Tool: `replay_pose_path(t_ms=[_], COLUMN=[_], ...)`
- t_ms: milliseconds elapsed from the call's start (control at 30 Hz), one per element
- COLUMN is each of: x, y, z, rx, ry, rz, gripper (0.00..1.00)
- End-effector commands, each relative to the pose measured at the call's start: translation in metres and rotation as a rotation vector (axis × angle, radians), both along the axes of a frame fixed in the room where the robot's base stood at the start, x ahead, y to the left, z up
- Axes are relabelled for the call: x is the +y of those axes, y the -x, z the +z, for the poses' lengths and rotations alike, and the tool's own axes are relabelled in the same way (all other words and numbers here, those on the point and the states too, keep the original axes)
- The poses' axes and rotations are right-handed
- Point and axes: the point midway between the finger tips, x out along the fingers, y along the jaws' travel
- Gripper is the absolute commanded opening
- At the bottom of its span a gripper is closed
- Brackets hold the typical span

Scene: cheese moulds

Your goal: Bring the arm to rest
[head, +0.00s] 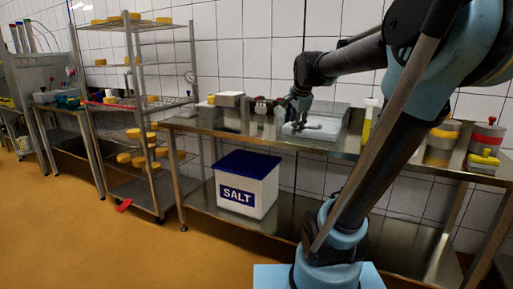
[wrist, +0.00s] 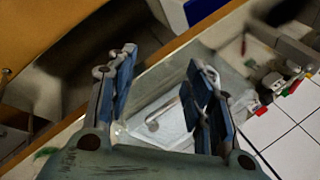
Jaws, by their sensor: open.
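My gripper (head: 298,117) hangs at the end of my bent arm over the steel bench (head: 232,128), in the middle of the head view. It is just above or at a clear shallow tray (head: 336,137) with something pale in it. I cannot tell whether it touches the tray. In the wrist view my gripper (wrist: 168,72) has its two blue-padded fingers wide apart, with nothing held between them. The tray (wrist: 150,108) shows between and beyond the fingers, with a bent shiny handle-like piece (wrist: 163,113) inside.
Small red- and green-marked items (head: 262,106) and a light box (head: 230,99) stand left of the tray. A yellow bottle (head: 368,122) and jars (head: 441,143) stand to the right. A salt bin (head: 246,184) sits on the lower shelf. A cheese rack (head: 136,100) stands left.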

Motion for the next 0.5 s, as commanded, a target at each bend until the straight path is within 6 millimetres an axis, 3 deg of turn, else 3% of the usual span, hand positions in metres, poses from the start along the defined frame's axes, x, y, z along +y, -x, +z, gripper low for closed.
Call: replay_pose_path(t_ms=[100, 500], x=[-0.01, -0.033], y=[0.049, 0.198], z=[-0.034, -0.158], rx=[0.038, 0.173], ry=[0.1, 0.376], rz=[0.167, 0.786], gripper=[0.47, 0.47])
